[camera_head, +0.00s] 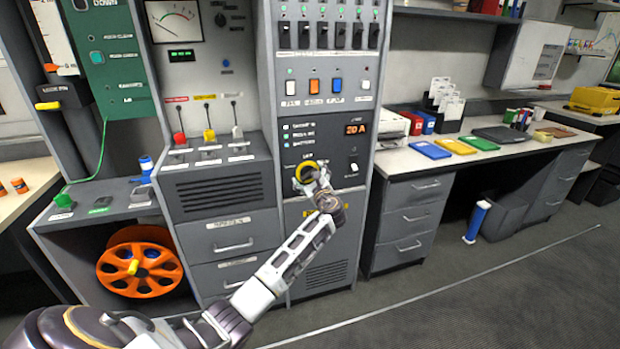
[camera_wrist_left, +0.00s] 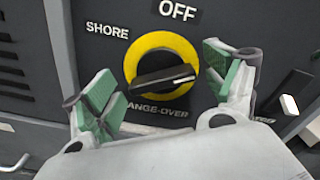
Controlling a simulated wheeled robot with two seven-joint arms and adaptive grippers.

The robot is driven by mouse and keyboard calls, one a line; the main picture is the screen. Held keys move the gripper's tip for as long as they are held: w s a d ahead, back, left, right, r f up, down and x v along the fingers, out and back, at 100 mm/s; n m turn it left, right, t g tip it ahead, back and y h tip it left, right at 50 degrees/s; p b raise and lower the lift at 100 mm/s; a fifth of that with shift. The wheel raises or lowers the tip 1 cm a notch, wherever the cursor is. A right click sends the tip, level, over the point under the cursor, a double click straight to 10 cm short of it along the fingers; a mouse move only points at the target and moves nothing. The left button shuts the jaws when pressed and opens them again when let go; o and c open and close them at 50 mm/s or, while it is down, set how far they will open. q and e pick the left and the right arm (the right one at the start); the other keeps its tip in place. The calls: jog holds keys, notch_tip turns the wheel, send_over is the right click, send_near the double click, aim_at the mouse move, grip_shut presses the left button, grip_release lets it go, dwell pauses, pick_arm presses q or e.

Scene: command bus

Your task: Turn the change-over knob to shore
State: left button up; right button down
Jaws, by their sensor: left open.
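The change-over knob (camera_wrist_left: 160,82) is a black bar handle on a round yellow plate (camera_wrist_left: 138,58). Its bar lies nearly level, and its white mark is at the right end, away from the SHORE label (camera_wrist_left: 107,30). SHORE is at the plate's upper left and OFF (camera_wrist_left: 177,10) is above it. My left gripper (camera_wrist_left: 162,88) is open, with one green-padded finger on either side of the knob; I cannot tell whether either touches it. In the head view the gripper (camera_head: 314,180) covers part of the yellow plate (camera_head: 306,168). My right gripper is not in view.
To the left are levers (camera_head: 208,125) and an orange cable reel (camera_head: 140,262). A desk (camera_head: 400,160) stands to the right. The floor (camera_head: 480,290) in front is open.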

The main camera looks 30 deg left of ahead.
pick_arm(q)
jog(key=shift+c, duration=0.2)
jog(key=c, duration=1)
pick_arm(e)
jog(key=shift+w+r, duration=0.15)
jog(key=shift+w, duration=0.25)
